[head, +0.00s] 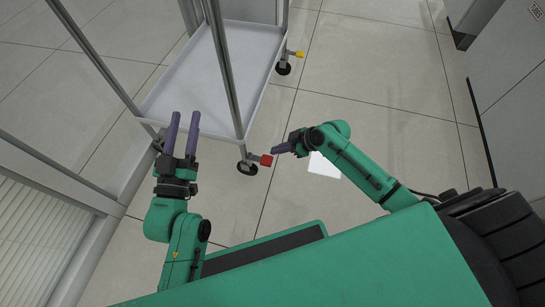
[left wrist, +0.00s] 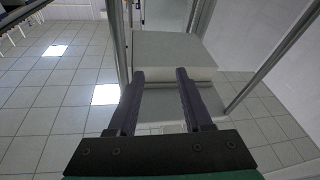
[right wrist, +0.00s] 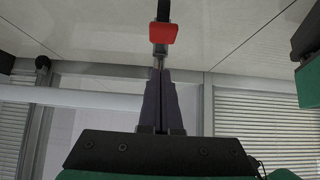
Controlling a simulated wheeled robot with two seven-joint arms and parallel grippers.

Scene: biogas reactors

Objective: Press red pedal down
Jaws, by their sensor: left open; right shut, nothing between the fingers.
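The red pedal (head: 266,160) sits on the caster wheel at the cart's near right corner, low above the floor. It also shows in the right wrist view (right wrist: 162,33), just beyond the fingertips. My right gripper (head: 275,150) is shut and empty, its tips close to the pedal in the head view; I cannot tell if they touch it. My left gripper (head: 183,116) is open and empty, its two fingers pointing at the cart's near left side. It shows in the left wrist view (left wrist: 160,72) with the fingers apart.
The white cart (head: 190,75) has a low shelf and tall metal posts. A yellow pedal (head: 299,54) sits on its far right caster. Grey cabinets (head: 510,100) stand at the right. A glazed wall with a slatted panel (head: 30,225) is at the left.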

